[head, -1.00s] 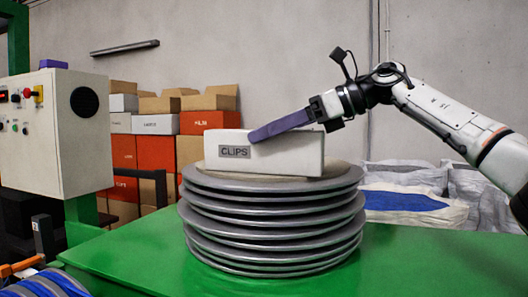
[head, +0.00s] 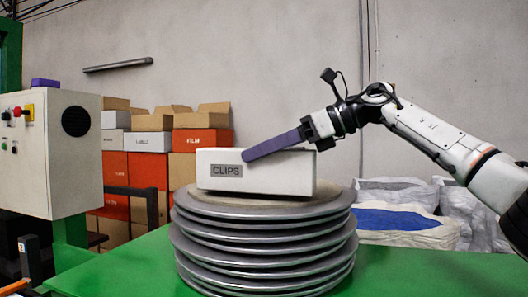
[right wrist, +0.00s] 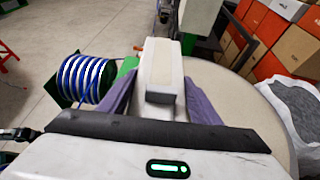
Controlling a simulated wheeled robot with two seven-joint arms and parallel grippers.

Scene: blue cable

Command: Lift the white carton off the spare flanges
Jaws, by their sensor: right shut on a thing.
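The white carton (head: 258,173), marked CLIPS, sits upright on top of the stack of grey spare flanges (head: 263,243); I see no clear gap under it. My right gripper (head: 250,156) reaches in from the right with purple fingers and is shut on the carton. In the right wrist view the carton (right wrist: 161,62) lies between the two purple fingers (right wrist: 160,100), one along each side. The pale top of the flanges (right wrist: 238,100) spreads below it.
The flanges stand on a green table (head: 400,275). A control cabinet (head: 45,155) stands at the left. Stacked boxes (head: 150,142) are behind. White sacks (head: 405,225) lie behind at the right. A blue cable coil (right wrist: 85,79) shows in the wrist view. Space above the carton is clear.

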